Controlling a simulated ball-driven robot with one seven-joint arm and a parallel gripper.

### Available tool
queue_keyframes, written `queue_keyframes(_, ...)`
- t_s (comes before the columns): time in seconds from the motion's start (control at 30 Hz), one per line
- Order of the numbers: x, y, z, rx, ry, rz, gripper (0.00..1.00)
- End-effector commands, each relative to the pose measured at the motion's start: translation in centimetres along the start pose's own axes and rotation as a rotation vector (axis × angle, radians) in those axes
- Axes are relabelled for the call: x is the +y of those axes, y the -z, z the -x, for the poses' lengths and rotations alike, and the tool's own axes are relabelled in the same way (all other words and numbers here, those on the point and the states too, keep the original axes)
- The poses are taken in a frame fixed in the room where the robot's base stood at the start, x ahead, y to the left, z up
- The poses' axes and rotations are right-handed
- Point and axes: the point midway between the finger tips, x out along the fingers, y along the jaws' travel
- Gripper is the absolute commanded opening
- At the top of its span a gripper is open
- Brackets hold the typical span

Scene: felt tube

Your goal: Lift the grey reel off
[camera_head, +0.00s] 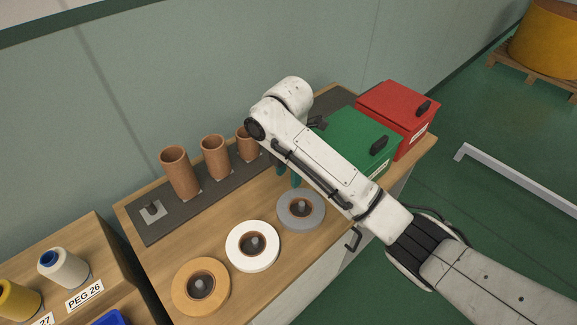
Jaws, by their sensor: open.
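The grey reel (301,225) lies flat on the wooden bench top, the rightmost of three reels in a row. It has a brown core, and a grey peg stands up in its centre. My gripper (288,174) shows only as teal fingers below my white arm, just behind the reel in the picture. The fingers are open and appear empty, apart from the reel and above bench level. My arm hides most of the gripper and passes close to the reel's right side.
A white reel (235,254) and a tan reel (181,287) lie to the left. Several brown tubes (181,175) stand on a dark strip behind, beside one bare peg (151,208). A green box (356,141) and a red box (398,108) stand at the right.

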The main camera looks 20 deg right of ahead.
Motion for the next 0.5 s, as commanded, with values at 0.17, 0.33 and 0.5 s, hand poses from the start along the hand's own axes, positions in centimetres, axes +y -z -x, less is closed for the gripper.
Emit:
queue_keyframes(0.17,-0.1,0.0,-3.1,0.001,0.004,-0.002,0.45)
queue_keyframes(0.33,-0.1,0.0,-5.9,0.0,0.002,-0.003,0.45)
queue_keyframes(0.5,-0.1,0.0,-7.9,0.0,0.0,-0.003,0.45)
